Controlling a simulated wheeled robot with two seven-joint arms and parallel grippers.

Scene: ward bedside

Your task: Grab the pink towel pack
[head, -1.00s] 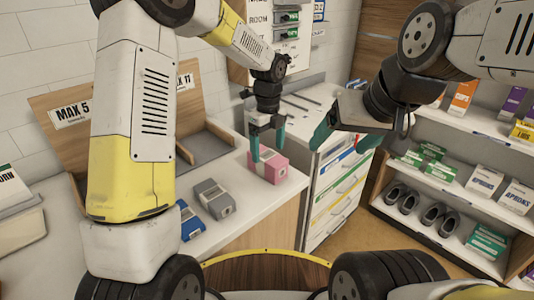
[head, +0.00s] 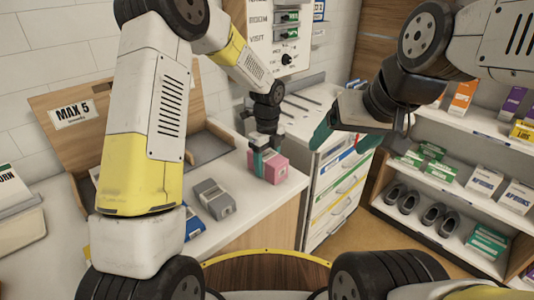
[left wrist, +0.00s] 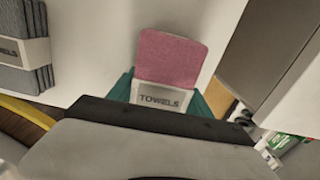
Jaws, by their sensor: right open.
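The pink towel pack (head: 276,169) lies on the white counter near its right edge. In the left wrist view the pink towel pack (left wrist: 170,57) shows a pale band reading "TOWELS". My left gripper (head: 265,160) is down at the pack, and its teal fingers show on either side of the band in the left wrist view (left wrist: 163,95). I cannot tell whether the fingers press on it. My right gripper (head: 345,140) is open and empty, held in the air to the right of the counter.
A grey pack (head: 214,198) and a blue pack (head: 192,224) lie on the counter to the left. A grey towel pack (left wrist: 22,48) shows in the left wrist view. A drawer cabinet (head: 335,195) stands right of the counter, with stocked shelves (head: 450,195) beyond.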

